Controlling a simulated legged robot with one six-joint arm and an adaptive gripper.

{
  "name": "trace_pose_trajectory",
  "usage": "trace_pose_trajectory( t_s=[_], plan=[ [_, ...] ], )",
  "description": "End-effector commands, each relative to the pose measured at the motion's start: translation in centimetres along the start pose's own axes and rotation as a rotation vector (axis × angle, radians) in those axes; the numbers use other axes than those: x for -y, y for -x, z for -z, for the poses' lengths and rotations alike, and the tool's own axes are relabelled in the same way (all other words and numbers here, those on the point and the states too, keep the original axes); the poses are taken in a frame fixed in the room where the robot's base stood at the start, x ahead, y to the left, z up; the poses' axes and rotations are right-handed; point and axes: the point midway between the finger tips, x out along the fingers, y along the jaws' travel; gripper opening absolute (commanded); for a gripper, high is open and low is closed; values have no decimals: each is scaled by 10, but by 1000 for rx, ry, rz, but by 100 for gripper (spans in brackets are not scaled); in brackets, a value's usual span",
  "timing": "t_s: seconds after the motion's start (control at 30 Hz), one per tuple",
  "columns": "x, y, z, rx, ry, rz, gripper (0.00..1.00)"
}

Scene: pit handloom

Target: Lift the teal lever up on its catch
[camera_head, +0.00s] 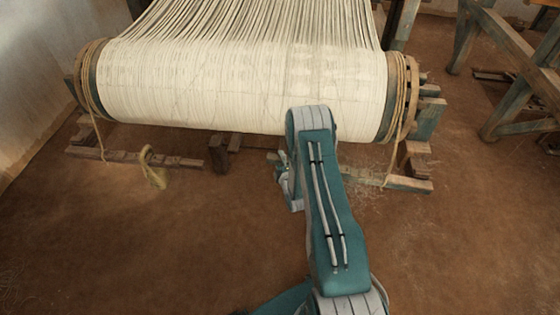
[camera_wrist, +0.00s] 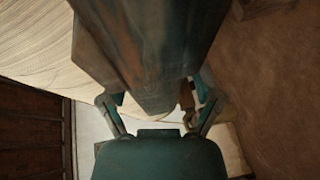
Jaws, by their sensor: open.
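A weathered teal-brown wooden bar (camera_wrist: 150,45) fills the upper middle of the wrist view and its lower end reaches between my fingers; it may be the teal lever, but I cannot tell. My gripper (camera_wrist: 157,97) is open, with one finger on each side of the bar's end; I cannot tell whether they touch it. In the head view my gripper (camera_head: 285,180) is low in front of the loom, partly hidden by my arm. No separate catch can be made out in either view.
The warp beam (camera_head: 240,85), wound with cream threads, spans the loom above my gripper. Wooden foot pieces (camera_head: 405,183) lie beneath its right end. A yellowish rope coil (camera_head: 152,170) hangs at left. A timber frame (camera_head: 500,60) stands at right.

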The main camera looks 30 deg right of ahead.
Motion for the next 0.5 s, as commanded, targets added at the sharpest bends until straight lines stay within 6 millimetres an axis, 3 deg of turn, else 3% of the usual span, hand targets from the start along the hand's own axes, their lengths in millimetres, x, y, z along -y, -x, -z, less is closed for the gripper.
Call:
trace_pose_trajectory(
  t_s=[0.23,0.5],
  plan=[
    [1,15,-1,1,-1,2,83],
    [2,70,-1,2,-1,5,83]
  ],
)
